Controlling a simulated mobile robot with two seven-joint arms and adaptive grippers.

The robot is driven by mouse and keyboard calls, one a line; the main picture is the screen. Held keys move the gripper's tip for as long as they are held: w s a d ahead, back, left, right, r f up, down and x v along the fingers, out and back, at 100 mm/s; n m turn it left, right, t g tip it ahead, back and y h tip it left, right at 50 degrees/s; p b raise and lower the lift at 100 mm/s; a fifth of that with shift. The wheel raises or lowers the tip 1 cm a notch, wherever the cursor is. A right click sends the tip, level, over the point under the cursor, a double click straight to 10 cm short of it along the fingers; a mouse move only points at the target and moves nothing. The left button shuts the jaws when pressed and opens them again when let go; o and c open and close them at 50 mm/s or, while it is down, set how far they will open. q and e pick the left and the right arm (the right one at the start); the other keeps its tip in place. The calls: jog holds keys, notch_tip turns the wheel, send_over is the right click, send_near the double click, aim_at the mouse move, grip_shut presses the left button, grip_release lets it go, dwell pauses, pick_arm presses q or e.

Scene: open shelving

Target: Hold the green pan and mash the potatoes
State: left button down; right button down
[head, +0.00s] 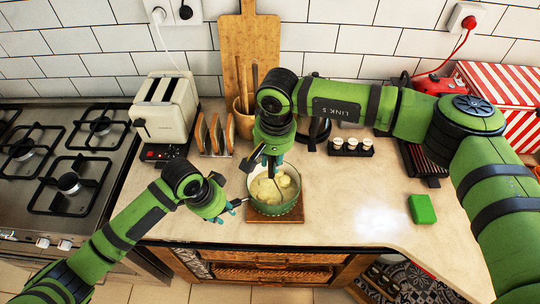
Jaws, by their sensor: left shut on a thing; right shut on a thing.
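The green pan (290,207) stands on a brown wooden board near the counter's front edge. Pale potatoes (264,189) lie inside it. My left gripper (233,206) is at the pan's left side, shut on what looks like its handle. My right gripper (272,158) is above the pan, pointing down and shut on a masher (272,172) whose lower part reaches into the pan among the potatoes. The masher's head is too small and covered to make out.
The board (288,219) lies under the pan. A toaster (165,110), toast rack (214,134) and utensil pot (243,120) stand behind. A gas hob (75,150) is left. A spice rack (351,147) and green sponge (421,209) are right. The counter between pan and sponge is clear.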

jog(key=d, duration=0.1)
jog(key=w+d, duration=0.1)
jog(key=d, duration=0.1)
jog(key=shift+w+d, duration=0.15)
jog(key=shift+w, duration=0.15)
dwell(0.6)
jog(key=shift+a, duration=0.2)
